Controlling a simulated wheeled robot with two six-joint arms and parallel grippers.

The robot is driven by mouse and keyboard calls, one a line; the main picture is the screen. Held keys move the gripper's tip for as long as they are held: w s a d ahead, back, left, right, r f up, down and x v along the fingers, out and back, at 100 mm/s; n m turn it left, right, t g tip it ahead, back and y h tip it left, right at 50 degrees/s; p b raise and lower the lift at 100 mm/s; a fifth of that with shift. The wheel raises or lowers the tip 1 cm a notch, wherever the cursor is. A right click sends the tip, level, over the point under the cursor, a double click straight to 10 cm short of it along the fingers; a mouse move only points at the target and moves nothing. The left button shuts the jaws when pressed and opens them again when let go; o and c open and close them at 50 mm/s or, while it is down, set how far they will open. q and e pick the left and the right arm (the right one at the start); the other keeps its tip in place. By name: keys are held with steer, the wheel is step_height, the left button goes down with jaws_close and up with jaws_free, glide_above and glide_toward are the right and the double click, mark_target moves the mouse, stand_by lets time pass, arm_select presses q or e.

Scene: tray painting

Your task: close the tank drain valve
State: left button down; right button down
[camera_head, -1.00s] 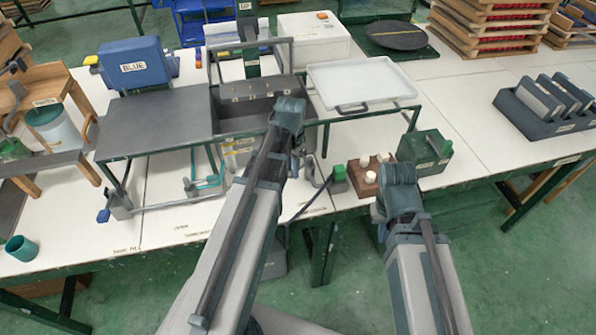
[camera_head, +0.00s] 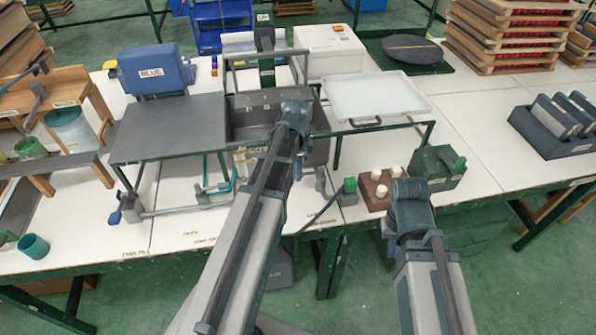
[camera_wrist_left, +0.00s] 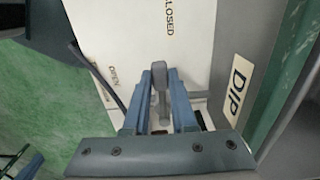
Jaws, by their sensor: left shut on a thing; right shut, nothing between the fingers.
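The grey valve lever (camera_wrist_left: 158,85) stands between the fingers of my left gripper (camera_wrist_left: 159,105) in the left wrist view. The gripper is shut on it. The lever points up the picture, toward the word CLOSED; the word OPEN is to its left. The grey tank (camera_head: 318,152) with the dark basin stands behind my left arm in the head view. Its side with a DIP label (camera_wrist_left: 240,88) shows at right in the wrist view. In the head view my left fingertips are hidden by the arm. My right gripper is over the table's front edge, fingers hidden under its wrist.
A white tray (camera_head: 345,112) rests on a green frame right of the tank. A brown block (camera_head: 372,203) with white pegs and a green box (camera_head: 432,172) stand near my right wrist. A dark cable runs from a green-topped block (camera_head: 348,188).

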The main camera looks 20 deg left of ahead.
stand_by(0.3)
arm_select(q)
steer(key=c, duration=0.7)
jaws_free()
steer(key=shift+w, duration=0.1)
steer(key=shift+r, duration=0.1)
step_height(320, 180, up, 14)
steer(key=p, duration=1.3)
steer(key=shift+p, duration=0.4)
steer(key=shift+f, duration=0.2)
